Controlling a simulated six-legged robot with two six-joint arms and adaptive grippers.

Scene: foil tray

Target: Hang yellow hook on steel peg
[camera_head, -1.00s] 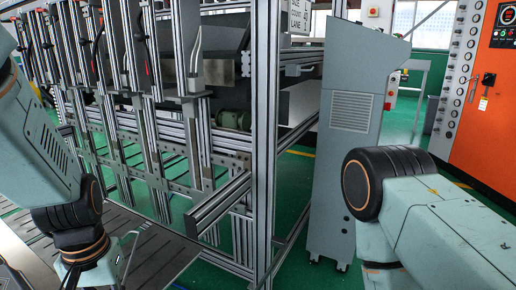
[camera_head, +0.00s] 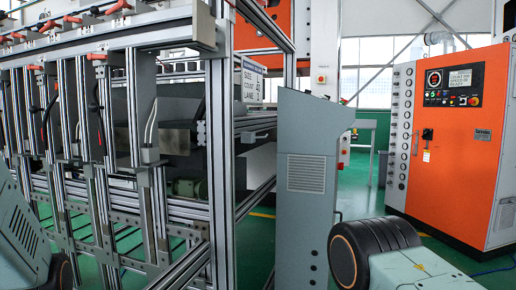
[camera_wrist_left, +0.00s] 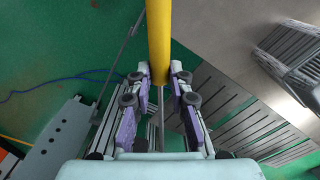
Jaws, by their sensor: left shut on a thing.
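The yellow hook (camera_wrist_left: 159,35) shows in the left wrist view as a thick yellow bar running from the top edge down between the fingers of my left gripper (camera_wrist_left: 159,76). The gripper is shut on it. A thin grey rod shows below the bar between the fingers; I cannot tell whether it belongs to the hook. The bar's far end is cut off by the top edge. In the head view, neither gripper shows, only parts of my arms at the lower corners. I cannot make out the steel peg for certain in either view.
An aluminium-profile rack (camera_head: 222,150) with red clamps fills the left of the head view. A grey-green cabinet (camera_head: 304,215) stands right of it, and an orange control cabinet (camera_head: 459,130) stands far right. A slotted grey plate (camera_wrist_left: 290,150) covers part of the green floor.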

